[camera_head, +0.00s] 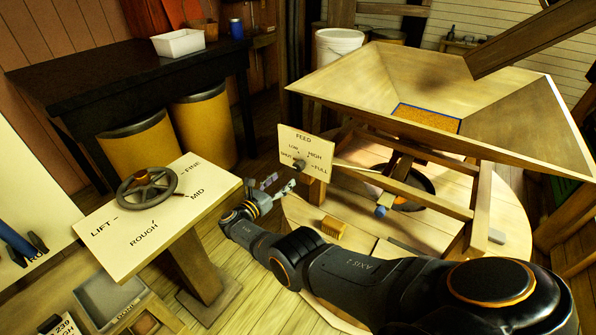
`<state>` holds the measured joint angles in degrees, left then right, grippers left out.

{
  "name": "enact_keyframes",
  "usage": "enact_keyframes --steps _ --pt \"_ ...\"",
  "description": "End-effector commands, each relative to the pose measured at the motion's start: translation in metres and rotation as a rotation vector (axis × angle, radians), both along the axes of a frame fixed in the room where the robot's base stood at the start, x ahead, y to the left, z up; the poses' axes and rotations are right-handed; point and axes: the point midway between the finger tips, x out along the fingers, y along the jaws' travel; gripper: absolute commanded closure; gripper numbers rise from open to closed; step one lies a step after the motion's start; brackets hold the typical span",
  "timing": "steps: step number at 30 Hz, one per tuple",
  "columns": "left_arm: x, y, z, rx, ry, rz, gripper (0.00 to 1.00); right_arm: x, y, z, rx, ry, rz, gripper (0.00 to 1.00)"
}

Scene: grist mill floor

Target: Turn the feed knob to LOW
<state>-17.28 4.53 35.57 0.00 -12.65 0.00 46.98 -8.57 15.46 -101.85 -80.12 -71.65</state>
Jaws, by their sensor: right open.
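The feed knob (299,164) is a small dark round knob on the lower part of a cream panel (318,147) marked FEED. The panel carries the labels SHUT, LOW, HIGH and FULL around the knob. Which label the knob points to is too small to tell. My right gripper (277,183) is open and empty, just left of and below the panel, apart from the knob in the picture. Its arm comes in from the lower right. My left gripper is not in view.
A handwheel (147,188) sits on a slanted board marked LIFT, ROUGH, MID and FINE, left of my right gripper. A large wooden hopper (340,85) stands behind the feed panel. A small wooden block (331,228) lies below the panel. Yellow bins (202,120) stand behind.

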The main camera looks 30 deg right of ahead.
Motion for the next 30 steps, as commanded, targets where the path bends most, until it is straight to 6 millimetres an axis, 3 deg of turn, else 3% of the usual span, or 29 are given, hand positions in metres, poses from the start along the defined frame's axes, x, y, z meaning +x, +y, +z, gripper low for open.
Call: enact_keyframes --steps 4,9,15,26,30 --pt "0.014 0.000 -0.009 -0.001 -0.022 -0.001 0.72 0.009 -0.026 -0.003 -0.002 -0.002 -0.003 0.38" --pt "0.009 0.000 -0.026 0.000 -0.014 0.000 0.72 0.022 -0.061 -0.005 0.000 -0.002 -0.002 0.38" --pt "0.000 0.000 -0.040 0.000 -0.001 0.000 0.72 0.032 -0.087 -0.003 0.002 -0.003 -0.001 0.38" --pt "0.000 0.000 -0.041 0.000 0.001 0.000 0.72 0.034 -0.093 -0.001 0.003 -0.001 0.001 0.38" --pt "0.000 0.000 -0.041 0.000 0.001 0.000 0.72 0.034 -0.093 -0.001 0.003 -0.001 0.001 0.57"
